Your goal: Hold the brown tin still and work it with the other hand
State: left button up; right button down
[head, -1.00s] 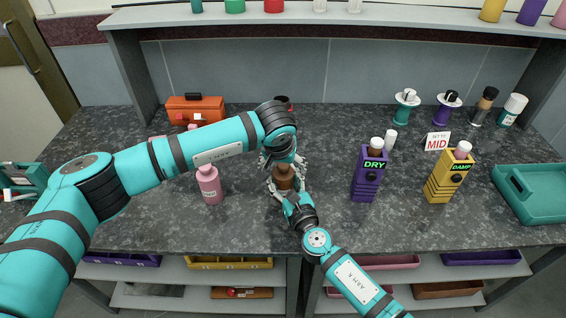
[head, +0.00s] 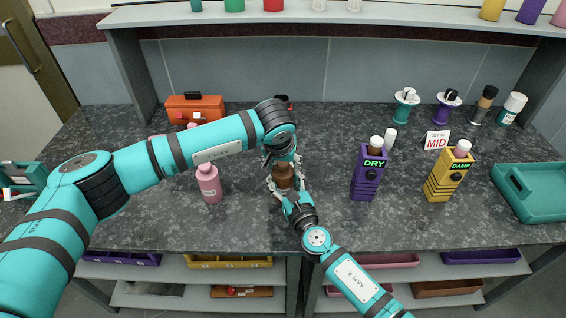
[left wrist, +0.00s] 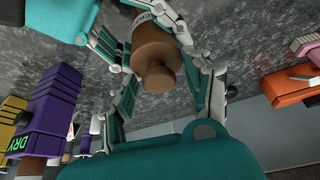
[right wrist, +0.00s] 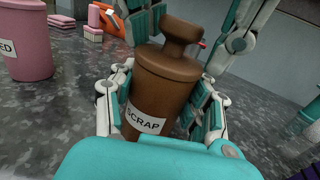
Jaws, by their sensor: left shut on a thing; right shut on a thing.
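The brown tin (head: 283,176) stands upright on the speckled counter, between my two grippers. In the right wrist view the tin (right wrist: 165,85) has a brown lid with a knob and a white label reading SCRAP. My right gripper (right wrist: 165,110) is shut around the tin's body from the near side. My left gripper (left wrist: 155,65) comes from above and is shut with its fingers on both sides of the tin's top. In the left wrist view the lid's knob (left wrist: 158,78) shows between the fingers. Part of the tin is hidden by the fingers.
A pink tin (head: 209,185) stands close on the left. An orange toolbox (head: 195,108) is at the back. A teal tray (head: 535,210) lies far right.

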pick_arm(q)
jog(key=shift+r, duration=0.1)
dwell(0.3)
jog(key=shift+r, duration=1)
jog(key=shift+r, duration=2)
pick_arm(e)
jog(key=c, duration=0.5)
grip_release()
